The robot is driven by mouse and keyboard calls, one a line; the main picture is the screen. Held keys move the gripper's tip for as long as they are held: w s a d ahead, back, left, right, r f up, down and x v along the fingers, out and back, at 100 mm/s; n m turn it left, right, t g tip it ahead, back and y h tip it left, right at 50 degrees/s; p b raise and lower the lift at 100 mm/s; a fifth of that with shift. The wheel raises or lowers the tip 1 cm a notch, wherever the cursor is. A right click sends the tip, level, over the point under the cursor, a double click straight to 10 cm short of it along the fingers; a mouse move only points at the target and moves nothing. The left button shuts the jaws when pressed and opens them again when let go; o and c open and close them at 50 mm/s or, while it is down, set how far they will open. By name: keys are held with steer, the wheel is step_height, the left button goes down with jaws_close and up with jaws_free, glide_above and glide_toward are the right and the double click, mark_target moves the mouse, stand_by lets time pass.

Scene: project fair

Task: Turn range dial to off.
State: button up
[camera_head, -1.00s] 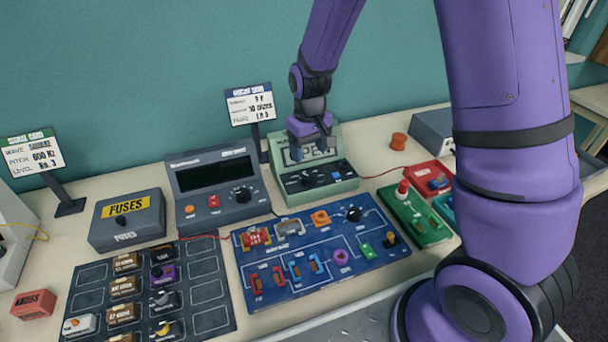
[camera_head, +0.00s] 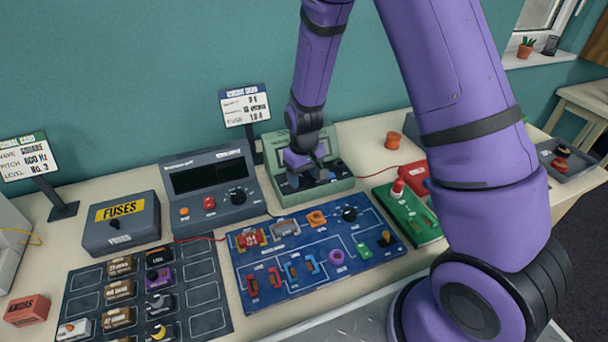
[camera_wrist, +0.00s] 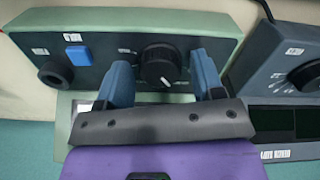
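The green bench unit (camera_head: 340,143) stands at the back of the table. In the wrist view its dark panel carries a round black dial (camera_wrist: 160,66) with a white pointer mark toward the lower edge, a blue button (camera_wrist: 78,55) and a black round socket or knob (camera_wrist: 55,71). The dial's labels are too small to read. My gripper (camera_head: 309,181) is over this panel. In the wrist view my gripper (camera_wrist: 160,60) is open, its two blue-grey fingers on either side of the dial with gaps. In the head view my gripper hides the dial.
A grey meter (camera_head: 215,161) with its own black dial (camera_head: 238,197) stands close on the left. A blue circuit board (camera_head: 315,285) lies in front, a green board (camera_head: 412,222) to the right. A sign (camera_head: 245,108) stands behind.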

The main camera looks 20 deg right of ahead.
steer(key=c, duration=0.7)
steer(key=shift+m, duration=3.6)
steer(key=o, duration=0.9)
